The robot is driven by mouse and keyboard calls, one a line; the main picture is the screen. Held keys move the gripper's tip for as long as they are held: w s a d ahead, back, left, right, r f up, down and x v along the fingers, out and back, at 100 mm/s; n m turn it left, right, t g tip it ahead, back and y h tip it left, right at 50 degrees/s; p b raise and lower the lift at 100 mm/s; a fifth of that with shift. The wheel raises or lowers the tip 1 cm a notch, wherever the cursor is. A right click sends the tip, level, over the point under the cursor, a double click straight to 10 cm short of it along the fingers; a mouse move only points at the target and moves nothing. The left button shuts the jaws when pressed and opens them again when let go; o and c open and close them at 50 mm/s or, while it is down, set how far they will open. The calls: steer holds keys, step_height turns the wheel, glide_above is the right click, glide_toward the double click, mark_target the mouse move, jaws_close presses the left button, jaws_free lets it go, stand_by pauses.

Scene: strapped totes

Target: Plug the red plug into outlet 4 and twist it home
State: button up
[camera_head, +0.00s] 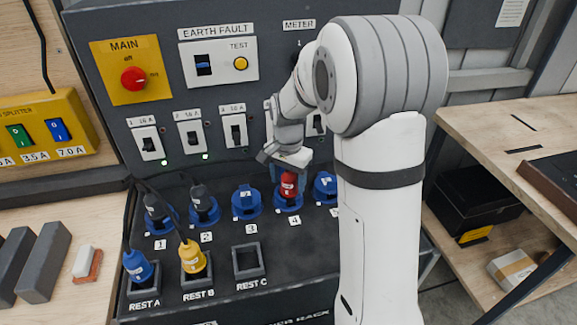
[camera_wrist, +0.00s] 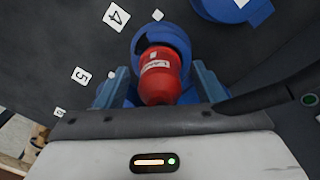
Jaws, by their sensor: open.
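The red plug (camera_head: 289,185) stands in the blue socket of outlet 4 (camera_head: 286,207), beside the label 4. In the wrist view the red plug (camera_wrist: 160,76) sits inside the round blue collar of outlet 4 (camera_wrist: 146,34), its pale label facing the camera. My gripper (camera_wrist: 158,88) is open, with one blue-grey finger on each side of the plug and visible gaps between. In the head view my gripper (camera_head: 286,170) is just above and around the plug, partly hidden by my arm. I cannot tell how far the plug is turned.
Outlets 1 (camera_head: 158,222) and 2 (camera_head: 204,212) hold dark plugs with cables; outlet 3 (camera_head: 246,204) has its lid shut. A blue plug (camera_head: 138,266) is in rest A and a yellow plug (camera_head: 191,257) in rest B. Rest C (camera_head: 249,262) is empty. The breaker panel (camera_head: 215,100) rises behind.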

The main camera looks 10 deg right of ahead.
steer(key=shift+f, duration=0.8)
steer(key=shift+c, duration=0.3)
steer(key=c, duration=1.1)
steer(key=shift+m, duration=0.4)
steer(key=shift+m, duration=0.5)
steer(key=shift+m, duration=0.4)
steer(key=o, duration=1.2)
steer(key=shift+c, duration=0.2)
